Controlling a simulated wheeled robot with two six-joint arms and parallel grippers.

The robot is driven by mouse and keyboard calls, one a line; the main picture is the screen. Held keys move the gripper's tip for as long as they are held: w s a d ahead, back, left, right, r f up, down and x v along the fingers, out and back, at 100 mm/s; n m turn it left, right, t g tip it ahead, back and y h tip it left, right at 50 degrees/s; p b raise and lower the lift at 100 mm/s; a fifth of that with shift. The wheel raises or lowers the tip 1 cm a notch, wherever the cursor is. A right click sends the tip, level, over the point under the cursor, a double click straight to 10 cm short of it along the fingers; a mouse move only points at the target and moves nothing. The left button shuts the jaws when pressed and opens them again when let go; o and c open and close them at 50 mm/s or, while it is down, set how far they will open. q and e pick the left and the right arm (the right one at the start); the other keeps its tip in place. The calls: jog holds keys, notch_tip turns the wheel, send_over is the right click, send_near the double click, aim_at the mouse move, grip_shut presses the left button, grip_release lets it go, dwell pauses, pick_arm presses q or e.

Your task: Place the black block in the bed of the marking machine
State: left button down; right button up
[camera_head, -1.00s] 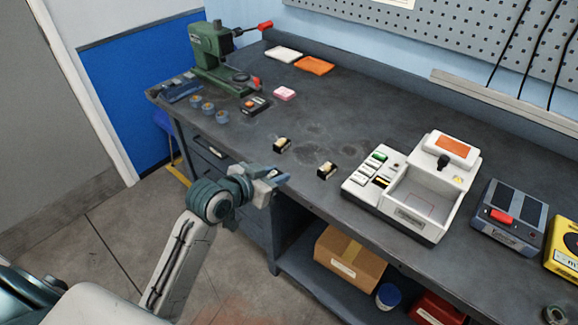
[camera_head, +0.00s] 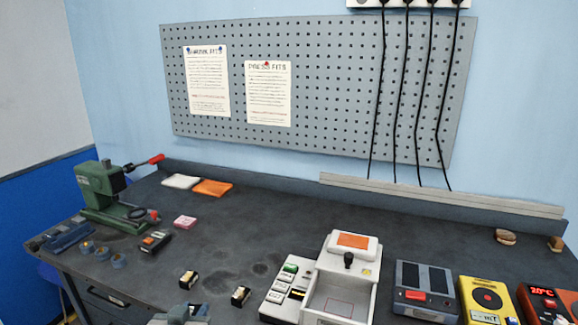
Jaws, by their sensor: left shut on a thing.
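The marking machine (camera_head: 350,262) is white, with an orange panel on top and a black knob. Its bed (camera_head: 340,291) is a recess with a red square outline, and it looks empty. Two small black blocks with pale tops stand on the bench left of it, one farther left (camera_head: 188,279) and one nearer the machine (camera_head: 240,295). My right gripper is not in view.
A pink block (camera_head: 185,222) and an orange cloth (camera_head: 212,187) lie farther back. A grey box (camera_head: 424,285) and a yellow device (camera_head: 487,298) stand to the right.

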pick_arm(q)
jog(key=shift+s+a+f+m+h, duration=0.2)
jog(key=shift+a+m+h, duration=0.3)
jog(key=shift+m+h, duration=0.1)
jog(key=shift+s+a+f+m+g+h, duration=0.2)
jog(key=shift+s+a+m+h, duration=0.25)
jog(key=shift+m+h, duration=0.3)
jog(key=shift+s+a+f+m+g+h, duration=0.1)
jog(key=shift+s+a+m+g+h, duration=0.15)
jog(key=shift+s+m+h, duration=0.45)
jog(key=shift+w, duration=0.15)
